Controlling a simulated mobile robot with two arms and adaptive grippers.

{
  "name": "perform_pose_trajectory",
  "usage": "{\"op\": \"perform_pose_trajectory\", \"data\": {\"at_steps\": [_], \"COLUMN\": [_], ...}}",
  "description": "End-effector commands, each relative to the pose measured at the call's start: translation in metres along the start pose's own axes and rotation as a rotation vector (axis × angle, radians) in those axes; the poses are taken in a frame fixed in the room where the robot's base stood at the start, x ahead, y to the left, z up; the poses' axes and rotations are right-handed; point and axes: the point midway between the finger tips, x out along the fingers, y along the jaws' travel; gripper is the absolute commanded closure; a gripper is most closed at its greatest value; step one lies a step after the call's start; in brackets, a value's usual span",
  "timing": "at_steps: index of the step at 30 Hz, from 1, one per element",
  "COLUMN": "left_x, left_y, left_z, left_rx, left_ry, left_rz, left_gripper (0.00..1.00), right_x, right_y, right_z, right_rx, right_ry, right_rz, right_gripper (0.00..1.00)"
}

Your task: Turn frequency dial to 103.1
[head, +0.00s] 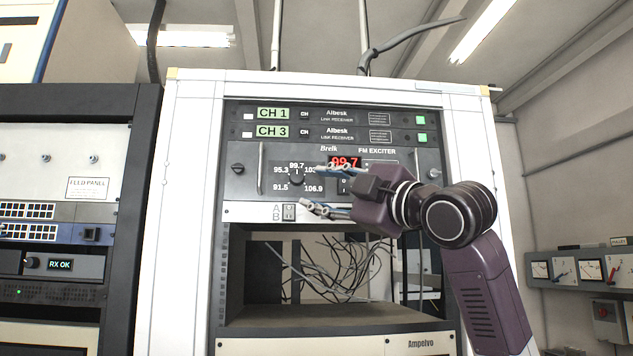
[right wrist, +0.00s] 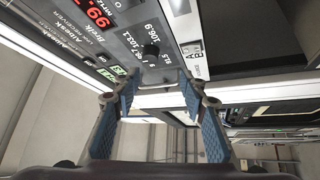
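The frequency dial (head: 296,179) is a small dark knob on the FM exciter panel, ringed by labels from 91.5 to 106.9. Its mark appears to point up at 99.7. The red display (head: 345,162) reads 99.7 and is partly covered by my upper finger. My right gripper (head: 316,189) is open and empty, in front of the panel just right of the dial. In the right wrist view the dial (right wrist: 151,49) shows beyond and between the open fingers (right wrist: 158,76), apart from them. The 103.1 label is partly hidden in the head view. My left gripper is not in view.
Below is an open rack bay with loose cables (head: 340,265). Link receivers (head: 330,125) are above. Another rack (head: 60,220) stands at left.

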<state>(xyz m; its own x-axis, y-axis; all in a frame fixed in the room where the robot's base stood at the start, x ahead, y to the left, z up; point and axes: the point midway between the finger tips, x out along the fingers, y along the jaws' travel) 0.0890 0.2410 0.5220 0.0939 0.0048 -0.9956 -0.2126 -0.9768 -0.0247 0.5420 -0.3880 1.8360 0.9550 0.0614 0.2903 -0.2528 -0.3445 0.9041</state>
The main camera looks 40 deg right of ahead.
Motion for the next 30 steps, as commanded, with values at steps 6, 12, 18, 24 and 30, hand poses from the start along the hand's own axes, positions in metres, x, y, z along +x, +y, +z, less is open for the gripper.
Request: {"op": "perform_pose_trajectory", "data": {"at_steps": [6,12,18,24,30], "left_x": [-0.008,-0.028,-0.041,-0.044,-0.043], "left_y": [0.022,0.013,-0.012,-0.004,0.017], "left_z": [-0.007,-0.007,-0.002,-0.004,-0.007], "left_rx": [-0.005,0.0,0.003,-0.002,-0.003], "left_ry": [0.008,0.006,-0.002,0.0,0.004], "left_rz": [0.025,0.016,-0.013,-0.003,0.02], "left_gripper": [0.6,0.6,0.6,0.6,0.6], "right_x": [0.003,0.036,0.062,0.07,0.07], "right_y": [0.018,0.02,0.019,0.018,0.017], "right_z": [-0.001,-0.003,-0.001,-0.001,0.0], "right_rx": [-0.003,-0.002,-0.002,-0.003,-0.003], "right_ry": [0.005,0.006,0.004,0.004,0.004], "right_rz": [0.02,0.018,0.019,0.021,0.022], "right_gripper": [0.61,0.61,0.61,0.61,0.61]}}
